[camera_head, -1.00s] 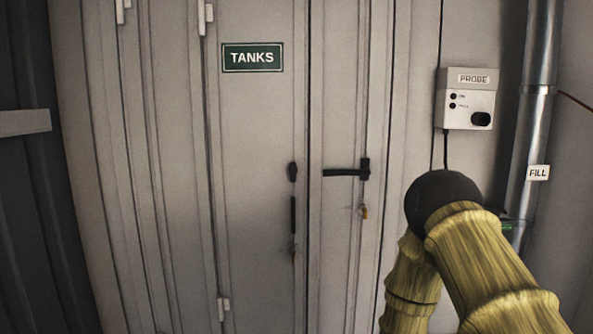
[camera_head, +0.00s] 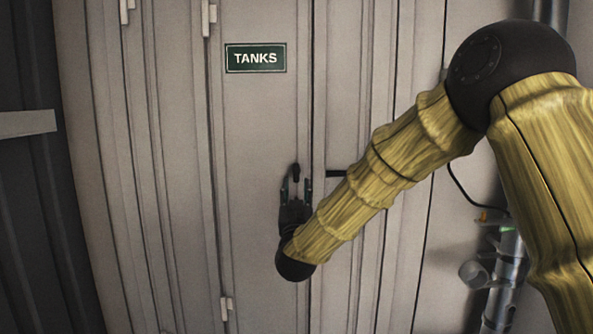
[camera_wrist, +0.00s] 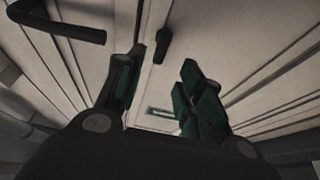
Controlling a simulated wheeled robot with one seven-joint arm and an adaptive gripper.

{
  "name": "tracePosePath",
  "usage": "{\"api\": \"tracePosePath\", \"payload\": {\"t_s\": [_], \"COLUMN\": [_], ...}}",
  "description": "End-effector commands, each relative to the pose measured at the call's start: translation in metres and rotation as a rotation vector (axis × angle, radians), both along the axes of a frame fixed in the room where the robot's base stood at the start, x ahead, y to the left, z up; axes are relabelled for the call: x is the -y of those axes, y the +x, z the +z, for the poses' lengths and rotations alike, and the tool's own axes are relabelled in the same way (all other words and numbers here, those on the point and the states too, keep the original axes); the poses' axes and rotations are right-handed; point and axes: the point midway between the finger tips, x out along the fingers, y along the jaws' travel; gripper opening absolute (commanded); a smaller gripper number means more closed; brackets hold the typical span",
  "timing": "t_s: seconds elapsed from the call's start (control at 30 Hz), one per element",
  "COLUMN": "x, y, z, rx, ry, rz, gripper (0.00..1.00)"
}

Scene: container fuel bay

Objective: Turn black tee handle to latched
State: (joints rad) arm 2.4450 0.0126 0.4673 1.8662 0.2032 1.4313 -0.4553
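A short black upright handle (camera_head: 296,172), which looks like the black tee handle, is on the left grey door just below the TANKS sign. It also shows in the wrist view (camera_wrist: 163,45), beyond the fingertips. My gripper (camera_head: 296,187) is open in front of that door, with its fingers pointing up. In the head view the handle's top shows between and above the fingertips. In the wrist view the fingers stand apart with nothing between them, so I cannot see contact. My gripper hides the black bar and keyhole below.
A black horizontal lever (camera_head: 337,173) on the right door is mostly behind my arm; it shows in the wrist view (camera_wrist: 62,25). The green TANKS sign (camera_head: 255,58) is above. A pipe (camera_head: 503,280) and hanging cable are at right.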

Motion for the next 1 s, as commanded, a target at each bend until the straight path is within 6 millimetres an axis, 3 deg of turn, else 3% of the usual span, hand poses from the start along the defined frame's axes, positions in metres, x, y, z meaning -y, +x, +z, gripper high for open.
{"api": "tracePosePath", "payload": {"t_s": [0.53,0.7,1.0], "x": [0.001,0.001,0.001], "y": [0.076,0.087,0.091], "z": [0.032,0.036,0.036], "rx": [-0.002,-0.002,-0.003], "ry": [0.000,0.000,0.000], "rz": [0.000,0.000,0.001], "gripper": [0.38,0.38,0.38]}}
